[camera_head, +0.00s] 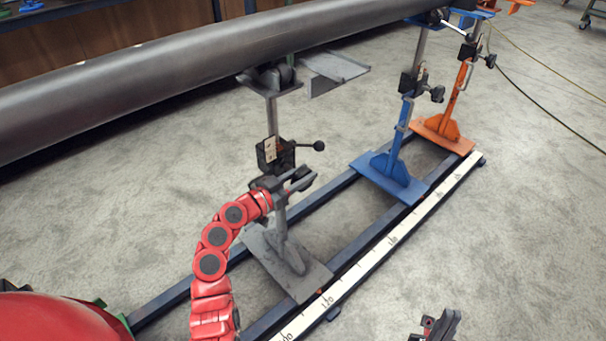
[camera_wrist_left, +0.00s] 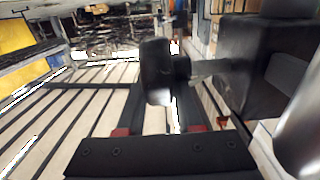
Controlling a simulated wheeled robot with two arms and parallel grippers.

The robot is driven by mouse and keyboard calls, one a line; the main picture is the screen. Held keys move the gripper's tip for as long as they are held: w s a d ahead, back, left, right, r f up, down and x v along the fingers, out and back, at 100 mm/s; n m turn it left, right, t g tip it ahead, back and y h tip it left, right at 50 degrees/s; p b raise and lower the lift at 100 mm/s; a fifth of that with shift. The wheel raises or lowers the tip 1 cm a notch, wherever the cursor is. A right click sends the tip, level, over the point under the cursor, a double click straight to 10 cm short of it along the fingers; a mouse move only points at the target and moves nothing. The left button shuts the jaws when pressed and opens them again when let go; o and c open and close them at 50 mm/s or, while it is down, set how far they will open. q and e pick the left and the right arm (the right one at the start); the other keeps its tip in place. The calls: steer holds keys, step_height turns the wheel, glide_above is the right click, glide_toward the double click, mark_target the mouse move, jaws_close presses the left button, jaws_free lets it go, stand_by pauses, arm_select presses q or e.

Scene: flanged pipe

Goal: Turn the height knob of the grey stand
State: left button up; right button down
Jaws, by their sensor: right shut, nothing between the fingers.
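The grey stand (camera_head: 283,258) has a flat base, a post and a black clamp block (camera_head: 274,155). A black knob (camera_head: 319,146) sticks out to the right of the block on a thin shaft. My left gripper (camera_head: 306,178) is open just below the knob, its fingers apart. In the left wrist view the knob (camera_wrist_left: 157,72) lies in line with the gap between the two fingers (camera_wrist_left: 158,110); I cannot tell whether it is between them, and no contact is clear. My right gripper (camera_head: 440,325) is shut and empty at the bottom edge, away from the stand.
A large grey pipe (camera_head: 190,60) runs above the stands. A blue stand (camera_head: 393,175) and an orange stand (camera_head: 443,133) stand farther back on the dark rails, beside a white measuring strip (camera_head: 385,247).

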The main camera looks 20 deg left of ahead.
arm_select(q)
jaws_close()
steer(key=shift+r+g+p, duration=0.25)
steer(key=shift+g+p, duration=0.15)
steer(key=shift+p, duration=0.45)
steer(key=g+y+p, duration=0.1)
steer(key=p, duration=0.2)
steer(key=g+y+p, duration=0.1)
steer(key=g+p, duration=0.1)
steer(key=w+g+y+p, duration=0.1)
steer(key=g+y+p, duration=0.1)
steer(key=p, duration=0.1)
steer(key=shift+d+p, duration=0.3)
steer(key=shift+p, duration=0.05)
steer(key=shift+f+g+y+p, duration=0.2)
steer(key=shift+g+y+p, duration=0.3)
steer(key=shift+g, duration=0.4)
steer(key=shift+w+d+f+g+y+p, duration=0.1)
steer(key=shift+f+g+y+p, duration=0.1)
steer(key=shift+g+y+p, duration=0.35)
steer(key=shift+f+g+y, duration=0.25)
steer(key=shift+g+y, duration=0.25)
steer(key=shift+g, duration=0.45)
steer(key=shift+f+g+y, duration=0.2)
steer(key=shift+g+y, duration=0.25)
steer(key=shift+g, duration=0.45)
